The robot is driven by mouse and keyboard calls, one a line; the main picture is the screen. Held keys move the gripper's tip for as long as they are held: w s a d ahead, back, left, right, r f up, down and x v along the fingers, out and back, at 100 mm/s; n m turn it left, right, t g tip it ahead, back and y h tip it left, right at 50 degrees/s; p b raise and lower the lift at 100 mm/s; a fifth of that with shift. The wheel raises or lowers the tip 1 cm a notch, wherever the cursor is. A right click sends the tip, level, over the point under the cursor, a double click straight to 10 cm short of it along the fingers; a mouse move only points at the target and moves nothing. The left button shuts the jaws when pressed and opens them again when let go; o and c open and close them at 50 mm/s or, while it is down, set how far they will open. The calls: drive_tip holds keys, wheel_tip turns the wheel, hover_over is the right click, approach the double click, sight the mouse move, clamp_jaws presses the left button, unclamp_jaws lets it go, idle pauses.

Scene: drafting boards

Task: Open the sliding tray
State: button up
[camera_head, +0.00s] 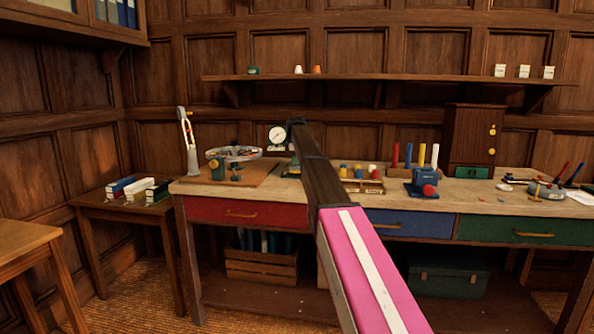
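A workbench (455,196) along the back wall has three shut drawers in its front: red (205,209) at left, blue (425,224) in the middle and green (490,231) at right. The red and green ones show brass handles; the blue one is partly hidden by my arm. A small brown cabinet (470,125) on the bench has brass knobs and a green front (472,172) at its base. Nothing is clearly marked as the sliding tray. My arm, pink and dark brown, rises across the middle; I cannot see my gripper's fingers.
On the bench are a tool with a round plate (236,154), a dial gauge (278,137), coloured upright rods (421,155) and a blue device (422,184). A wooden crate (262,262) and a green case (447,278) sit below. A side table (92,201) stands left.

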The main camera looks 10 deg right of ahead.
sight(296, 168)
drive_tip(key=f, duration=0.3)
drive_tip(key=w+f, duration=0.1)
drive_tip(key=f, duration=0.1)
drive_tip(key=shift+d, duration=0.1)
clamp_jaws()
drive_tip(key=shift+s, duration=0.1)
drive_tip(key=s+a, duration=0.1)
drive_tip(key=s, duration=0.4)
drive_tip(key=s+a, duration=0.2)
drive_tip(key=s, duration=0.3)
drive_tip(key=s+a, duration=0.1)
drive_tip(key=s, duration=0.4)
drive_tip(key=shift+a, duration=0.4)
unclamp_jaws()
